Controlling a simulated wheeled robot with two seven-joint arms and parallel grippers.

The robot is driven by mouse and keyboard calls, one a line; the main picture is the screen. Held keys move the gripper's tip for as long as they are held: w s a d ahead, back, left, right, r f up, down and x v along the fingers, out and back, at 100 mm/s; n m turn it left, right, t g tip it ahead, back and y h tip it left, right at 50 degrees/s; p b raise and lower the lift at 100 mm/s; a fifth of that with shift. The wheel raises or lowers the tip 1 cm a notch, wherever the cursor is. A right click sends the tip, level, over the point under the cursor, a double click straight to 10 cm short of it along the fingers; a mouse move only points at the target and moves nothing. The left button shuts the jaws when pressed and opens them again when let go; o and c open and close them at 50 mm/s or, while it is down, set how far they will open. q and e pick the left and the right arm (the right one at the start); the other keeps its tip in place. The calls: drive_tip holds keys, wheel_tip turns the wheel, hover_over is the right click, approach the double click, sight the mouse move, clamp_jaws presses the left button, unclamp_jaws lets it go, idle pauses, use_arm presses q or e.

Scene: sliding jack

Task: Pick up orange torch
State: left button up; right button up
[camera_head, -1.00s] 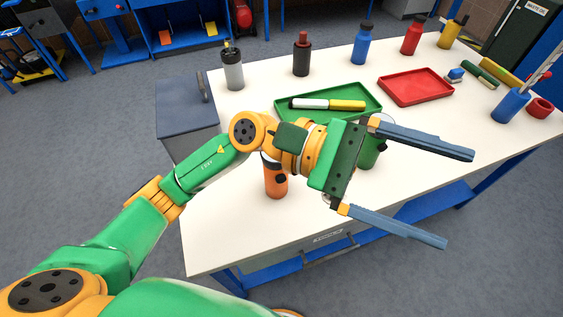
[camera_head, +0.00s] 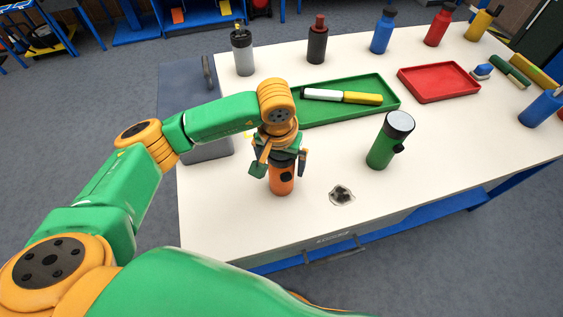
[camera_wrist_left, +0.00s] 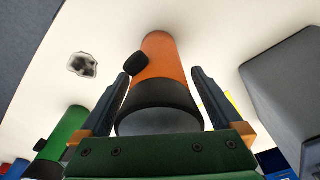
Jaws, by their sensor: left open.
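The orange torch (camera_head: 282,181) stands upright on the white table below my left gripper (camera_head: 279,172). It has an orange body, a dark head and a dark button on its side. My left gripper points down and is open, with one finger on each side of the torch head. In the left wrist view the torch (camera_wrist_left: 163,62) lies between the two fingers of the gripper (camera_wrist_left: 160,85), with a gap visible on each side. The torch head is partly hidden by the gripper in the head view. My right gripper is not in view.
A green torch (camera_head: 383,147) stands to the right, beside a small dark patch (camera_head: 342,195). A red tray (camera_head: 440,95) and several bottles stand farther back. A grey box (camera_head: 207,148) is at the left.

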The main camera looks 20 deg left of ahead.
use_arm(q)
drive_tip(key=shift+f, duration=0.7)
drive_tip(key=shift+w, duration=0.1)
drive_tip(key=c, duration=1.4)
